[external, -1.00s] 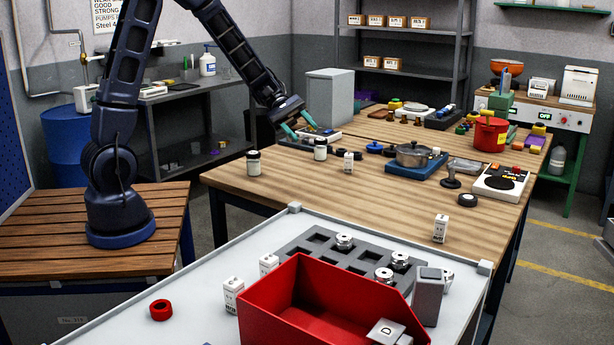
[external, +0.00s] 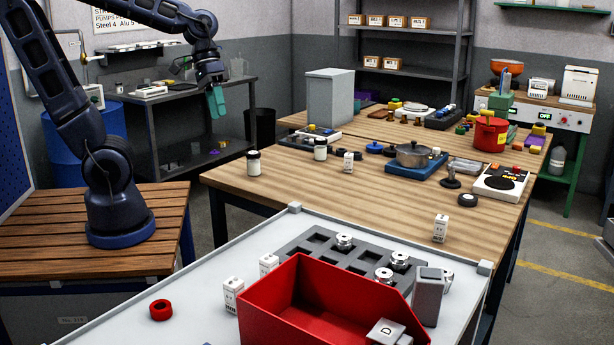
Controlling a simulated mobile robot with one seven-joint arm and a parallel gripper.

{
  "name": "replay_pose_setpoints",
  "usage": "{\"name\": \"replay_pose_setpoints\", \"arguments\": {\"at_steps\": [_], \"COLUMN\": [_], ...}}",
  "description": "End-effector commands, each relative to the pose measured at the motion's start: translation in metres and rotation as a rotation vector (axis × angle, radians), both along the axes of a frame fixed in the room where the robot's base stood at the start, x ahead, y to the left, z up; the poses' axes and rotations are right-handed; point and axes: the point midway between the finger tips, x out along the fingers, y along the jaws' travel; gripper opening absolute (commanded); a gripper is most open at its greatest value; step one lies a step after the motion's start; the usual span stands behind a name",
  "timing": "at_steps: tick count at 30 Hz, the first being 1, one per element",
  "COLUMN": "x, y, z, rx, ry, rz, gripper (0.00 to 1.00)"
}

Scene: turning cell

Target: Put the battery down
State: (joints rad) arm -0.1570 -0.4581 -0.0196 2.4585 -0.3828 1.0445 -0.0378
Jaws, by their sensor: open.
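My gripper (external: 216,102) has teal fingers and hangs pointing down, left of the wooden worktable and in front of the dark side bench in the picture. It is open, and I see nothing held in it. Small white upright blocks with dark markings look like batteries. One block (external: 348,162) stands on the wooden table near the jars, and another (external: 440,228) stands at its near right. Two more, a left block (external: 233,295) and a right block (external: 269,264), stand on the pale table. I cannot tell which one is the task's battery.
A grey box (external: 330,98) and a pot (external: 412,155) are farther back. A red bin (external: 310,308) fills the pale table's front. The table's left front is fairly clear.

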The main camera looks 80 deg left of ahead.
Motion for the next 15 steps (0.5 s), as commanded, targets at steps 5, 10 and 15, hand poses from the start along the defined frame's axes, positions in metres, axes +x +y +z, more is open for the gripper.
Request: {"name": "replay_pose_setpoints", "arguments": {"at_steps": [5,10,15], "x": [-0.032,-0.053,-0.064], "y": [0.008,0.018,0.024], "z": [0.014,0.024,0.029], "rx": [0.169,0.301,0.375], "ry": [-0.120,-0.216,-0.270], "rz": [-0.128,-0.221,-0.269], "gripper": [0.49,0.49,0.51]}}
